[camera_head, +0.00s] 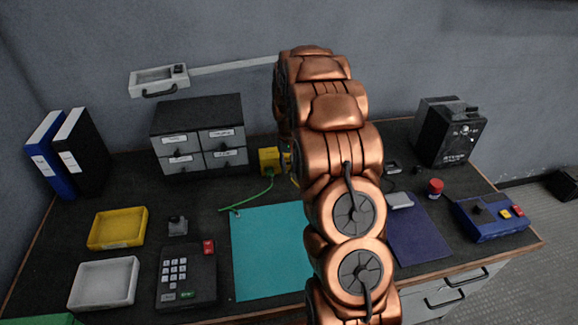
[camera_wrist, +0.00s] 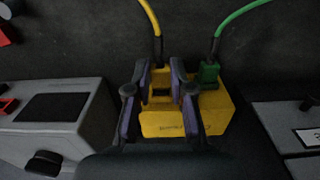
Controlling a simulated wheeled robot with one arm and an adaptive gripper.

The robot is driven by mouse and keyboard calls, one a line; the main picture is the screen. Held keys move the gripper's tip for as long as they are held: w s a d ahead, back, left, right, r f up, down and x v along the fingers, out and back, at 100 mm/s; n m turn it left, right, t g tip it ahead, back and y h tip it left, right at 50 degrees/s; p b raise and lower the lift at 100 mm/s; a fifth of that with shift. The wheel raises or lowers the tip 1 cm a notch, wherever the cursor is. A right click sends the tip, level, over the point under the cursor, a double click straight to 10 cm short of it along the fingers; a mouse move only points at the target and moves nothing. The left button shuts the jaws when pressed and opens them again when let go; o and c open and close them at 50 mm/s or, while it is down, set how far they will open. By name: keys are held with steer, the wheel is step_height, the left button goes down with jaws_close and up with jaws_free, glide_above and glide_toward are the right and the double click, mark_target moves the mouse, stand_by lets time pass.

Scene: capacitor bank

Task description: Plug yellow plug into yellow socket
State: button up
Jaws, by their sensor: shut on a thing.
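In the wrist view my gripper (camera_wrist: 160,70) is shut on the yellow plug (camera_wrist: 160,78), whose yellow cable (camera_wrist: 149,16) runs up and away. The plug is at the yellow socket block (camera_wrist: 176,123), right above or against its top left part. I cannot tell whether it is seated. A dark slot shows between the fingers. A green plug (camera_wrist: 208,74) stands in the block just right of my right finger. In the head view the yellow block (camera_head: 269,160) stands beside the drawer unit, and my arm hides my gripper and the yellow plug.
The grey drawer unit (camera_head: 199,135) stands close left of the block. A green cable (camera_head: 257,195) crosses the desk to the teal mat (camera_head: 270,250). A black power unit (camera_head: 449,131) and a blue button box (camera_head: 492,215) stand at the right. A keypad (camera_head: 187,273) and trays lie left.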

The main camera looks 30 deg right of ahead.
steer(key=shift+w+d, duration=0.2)
steer(key=shift+w, duration=0.3)
steer(key=o, duration=0.9)
steer(key=shift+c, duration=0.2)
step_height(320, 180, up, 12)
stand_by(0.6)
